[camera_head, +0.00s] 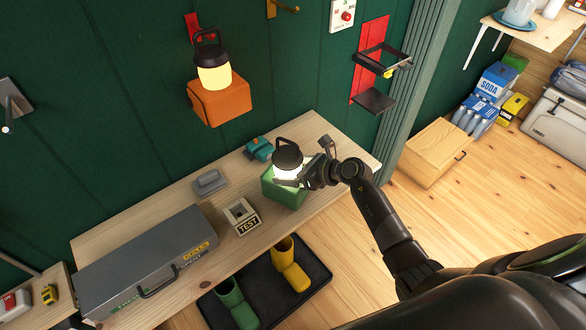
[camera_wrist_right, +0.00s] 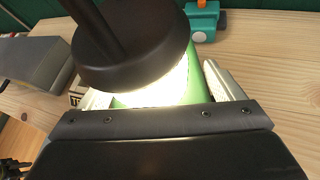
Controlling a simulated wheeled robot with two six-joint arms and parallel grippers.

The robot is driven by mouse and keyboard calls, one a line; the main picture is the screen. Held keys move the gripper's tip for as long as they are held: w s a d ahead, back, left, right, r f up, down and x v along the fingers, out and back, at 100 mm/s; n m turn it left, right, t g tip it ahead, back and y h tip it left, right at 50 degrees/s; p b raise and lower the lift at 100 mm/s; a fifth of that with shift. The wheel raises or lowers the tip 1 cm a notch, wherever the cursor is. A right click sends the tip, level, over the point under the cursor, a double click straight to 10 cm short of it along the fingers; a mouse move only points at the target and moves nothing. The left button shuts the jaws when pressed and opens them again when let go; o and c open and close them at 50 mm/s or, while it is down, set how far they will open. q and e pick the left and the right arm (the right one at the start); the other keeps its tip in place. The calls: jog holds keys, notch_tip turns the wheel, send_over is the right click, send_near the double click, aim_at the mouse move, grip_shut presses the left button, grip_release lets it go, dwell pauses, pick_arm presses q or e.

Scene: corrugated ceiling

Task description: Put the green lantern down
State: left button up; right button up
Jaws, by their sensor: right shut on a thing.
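The green lantern (camera_head: 284,188) has a green block base, a glowing white middle and a black top with a handle. It is at the right part of the wooden bench (camera_head: 335,150), and its base looks to be on or just above the bench top; I cannot tell which. My right gripper (camera_head: 301,178) is shut on the lantern at its glowing part, from the right. In the right wrist view the black top (camera_wrist_right: 130,45) and green base (camera_wrist_right: 200,90) show between the fingers (camera_wrist_right: 160,100). My left gripper is not in view.
A teal item (camera_head: 259,149), a grey block (camera_head: 210,183), a TEST box (camera_head: 241,215) and a grey case (camera_head: 146,262) stand on the bench. Green and yellow boots (camera_head: 289,265) sit on a black tray below.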

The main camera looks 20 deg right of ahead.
jog(key=o, duration=1.8)
jog(key=shift+f, duration=0.1)
jog(key=shift+b+v, duration=1.25)
jog(key=shift+v, duration=4.85)
